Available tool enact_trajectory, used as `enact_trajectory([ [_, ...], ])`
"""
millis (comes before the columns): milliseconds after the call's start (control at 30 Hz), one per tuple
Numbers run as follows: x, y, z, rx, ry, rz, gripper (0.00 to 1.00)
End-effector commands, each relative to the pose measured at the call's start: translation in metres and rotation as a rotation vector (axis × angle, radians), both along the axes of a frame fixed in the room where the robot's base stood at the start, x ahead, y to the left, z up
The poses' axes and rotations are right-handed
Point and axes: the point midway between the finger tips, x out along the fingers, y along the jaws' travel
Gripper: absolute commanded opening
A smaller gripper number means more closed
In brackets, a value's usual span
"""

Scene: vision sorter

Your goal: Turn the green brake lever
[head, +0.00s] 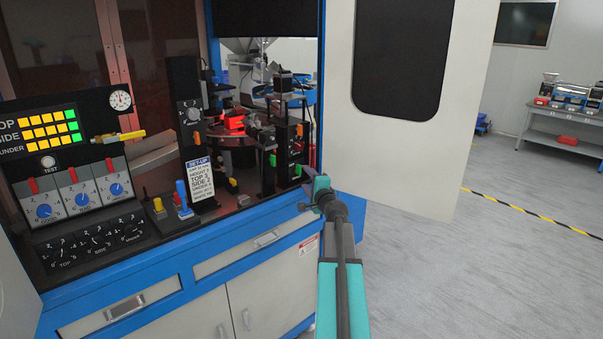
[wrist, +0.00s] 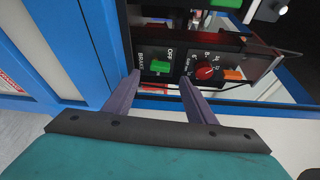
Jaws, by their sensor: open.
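The green brake lever (wrist: 161,67) sits on a black panel (wrist: 150,50) marked BRAKE and OFF in the wrist view. In the head view it appears as a small green piece (head: 298,170) low on a black post, just beyond my gripper (head: 311,178). My gripper (wrist: 160,77) is open and empty, with its two purple fingers pointing at the panel. In the wrist view the lever lies between the two fingertips. I cannot tell whether the fingers reach as far as the lever; no contact shows.
The blue cabinet frame (wrist: 85,45) runs close at the left. An open white door (head: 400,150) stands to the right in the head view, with open floor beyond.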

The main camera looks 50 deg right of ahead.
Motion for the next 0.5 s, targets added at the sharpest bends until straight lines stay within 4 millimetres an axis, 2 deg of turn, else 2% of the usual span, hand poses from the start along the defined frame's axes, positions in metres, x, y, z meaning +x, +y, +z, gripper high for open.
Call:
enact_trajectory([
  [500,0.042,-0.023,-0.001,0.001,0.001,-0.001,0.51],
])
